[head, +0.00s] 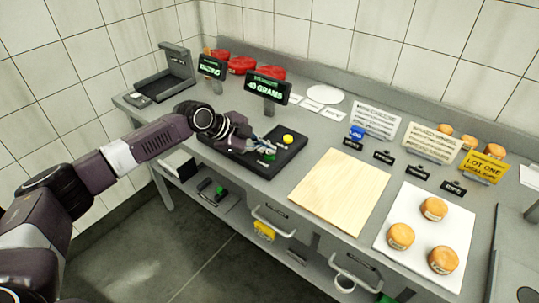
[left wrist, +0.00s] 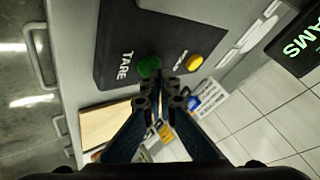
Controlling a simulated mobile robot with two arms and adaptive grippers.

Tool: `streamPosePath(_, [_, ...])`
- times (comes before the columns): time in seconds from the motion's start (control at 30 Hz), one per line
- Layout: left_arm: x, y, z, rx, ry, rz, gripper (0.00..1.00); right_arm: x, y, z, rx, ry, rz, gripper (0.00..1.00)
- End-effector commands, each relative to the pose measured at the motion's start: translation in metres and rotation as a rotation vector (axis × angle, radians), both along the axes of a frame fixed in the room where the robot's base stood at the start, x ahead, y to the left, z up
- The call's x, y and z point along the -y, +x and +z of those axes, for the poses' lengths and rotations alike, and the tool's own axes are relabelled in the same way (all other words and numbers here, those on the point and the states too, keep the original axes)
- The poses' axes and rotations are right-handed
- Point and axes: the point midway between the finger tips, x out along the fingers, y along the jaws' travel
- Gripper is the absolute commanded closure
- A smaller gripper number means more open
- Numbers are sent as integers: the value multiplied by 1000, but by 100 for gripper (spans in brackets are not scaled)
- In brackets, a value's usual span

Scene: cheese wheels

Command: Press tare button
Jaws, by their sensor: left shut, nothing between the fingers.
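The green tare button (head: 270,156) sits on a dark control panel (head: 291,154) on the counter. In the left wrist view the green button (left wrist: 149,67) is beside the white word TARE, partly behind my fingertips. A yellow button (head: 288,139) is on the same panel; it also shows in the left wrist view (left wrist: 194,62). My left gripper (head: 264,145) is shut and empty, its fingertips at the panel close to the green button. I cannot tell whether they touch it. My right gripper is not in view.
A display reading GRAMS (head: 267,87) stands behind the panel, with red wheels (head: 241,65) farther back. A bare wooden board (head: 340,191) lies to the right. Orange cheese wheels (head: 400,236) sit on a white sheet (head: 422,199). A lower shelf runs beneath the counter.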

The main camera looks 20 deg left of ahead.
Motion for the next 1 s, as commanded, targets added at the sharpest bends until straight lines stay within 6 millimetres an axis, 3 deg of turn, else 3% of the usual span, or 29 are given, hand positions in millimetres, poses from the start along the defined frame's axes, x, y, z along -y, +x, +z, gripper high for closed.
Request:
streamPosePath(0.43, [0, -1, -3, -2, 1, 0, 100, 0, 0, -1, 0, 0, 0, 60])
streamPosePath(0.77, [0, -1, 13, -2, 0, 0, 100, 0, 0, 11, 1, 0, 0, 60])
streamPosePath(1.0, [0, 0, 14, -2, 0, 0, 100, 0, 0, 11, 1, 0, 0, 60])
